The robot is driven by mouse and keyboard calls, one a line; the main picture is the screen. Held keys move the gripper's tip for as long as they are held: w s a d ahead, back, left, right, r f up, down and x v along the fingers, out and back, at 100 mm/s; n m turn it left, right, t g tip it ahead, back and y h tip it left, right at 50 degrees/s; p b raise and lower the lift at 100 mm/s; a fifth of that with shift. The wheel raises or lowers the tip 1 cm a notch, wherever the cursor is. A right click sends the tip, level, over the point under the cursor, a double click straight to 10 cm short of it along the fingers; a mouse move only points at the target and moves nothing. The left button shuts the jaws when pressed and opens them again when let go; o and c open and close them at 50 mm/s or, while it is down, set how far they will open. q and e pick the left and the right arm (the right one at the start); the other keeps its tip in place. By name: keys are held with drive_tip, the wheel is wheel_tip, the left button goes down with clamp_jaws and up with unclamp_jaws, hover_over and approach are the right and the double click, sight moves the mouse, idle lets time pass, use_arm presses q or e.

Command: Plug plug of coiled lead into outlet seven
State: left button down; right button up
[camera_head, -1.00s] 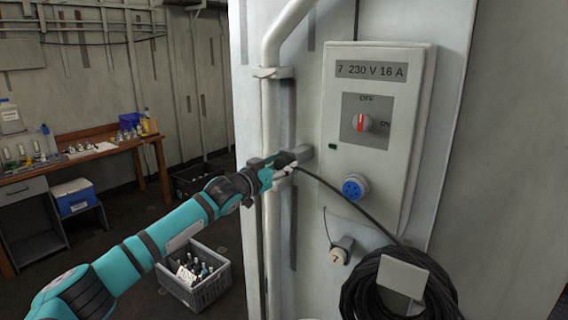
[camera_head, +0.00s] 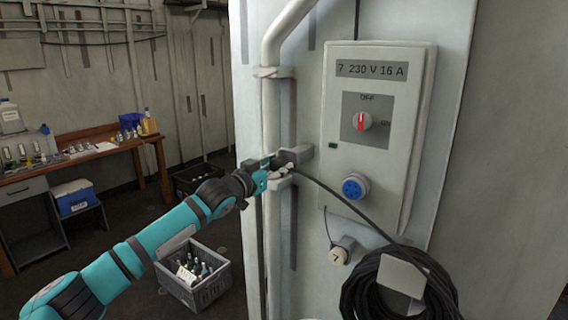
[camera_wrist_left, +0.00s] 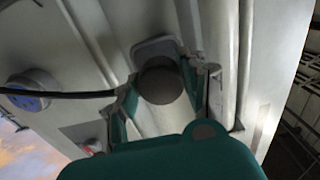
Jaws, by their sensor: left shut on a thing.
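The outlet seven box (camera_head: 410,130) is on the grey wall, marked "7 230 V 16 A", with a blue round socket (camera_head: 355,187) low on its front. Its red switch (camera_head: 361,121) points up to OFF. My left gripper (camera_head: 280,166) is left of the box, shut on the plug, whose dark round body (camera_wrist_left: 160,84) shows between the fingers in the left wrist view. A grey bracket (camera_head: 301,153) is right at the fingertips; I cannot tell whether the plug touches it. The black lead (camera_head: 338,195) runs from the gripper to the coil (camera_head: 358,298). My right gripper is not in view.
A round cap (camera_head: 341,252) hangs on a cord below the box. A pale pipe (camera_head: 270,110) runs up the wall beside my gripper. A grey crate of bottles (camera_head: 197,283) is on the floor, and a workbench (camera_head: 75,160) stands at the far left.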

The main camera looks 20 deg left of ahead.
sight(276, 168)
use_arm(q)
drive_tip(key=shift+v, duration=2)
drive_tip(key=shift+d+f, duration=0.1)
